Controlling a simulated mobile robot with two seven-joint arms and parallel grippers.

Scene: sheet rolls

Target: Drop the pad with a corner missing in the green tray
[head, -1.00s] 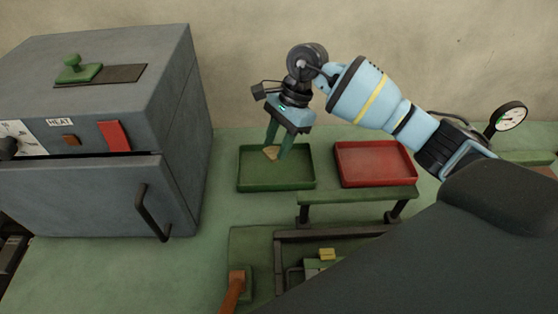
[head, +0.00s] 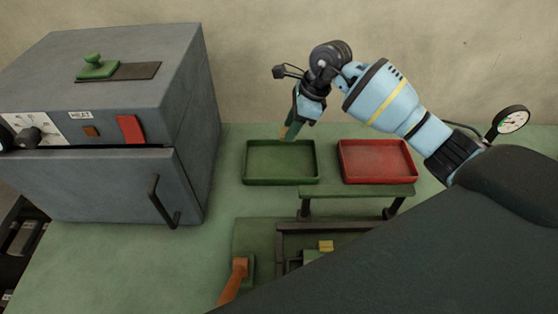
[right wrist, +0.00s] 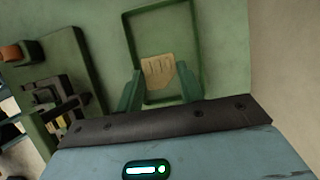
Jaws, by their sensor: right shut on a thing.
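My right gripper (head: 289,131) is shut on a small tan pad (head: 284,132) at the back edge of the green tray (head: 247,165), in the head view. In the right wrist view the pad (right wrist: 157,76) lies between the two green fingers, with dark grooves on its face and a slanted upper edge. Whether a corner is missing is hard to tell. The green tray (right wrist: 126,25) shows behind the pad there, and its floor looks empty in the head view. My left gripper is not in view.
A red tray (head: 376,162) stands right of the green tray, behind a low green bench (head: 357,191). A big grey heater box (head: 110,110) with a handled door is at the left. A green fixture with an orange handle (head: 235,280) is in front.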

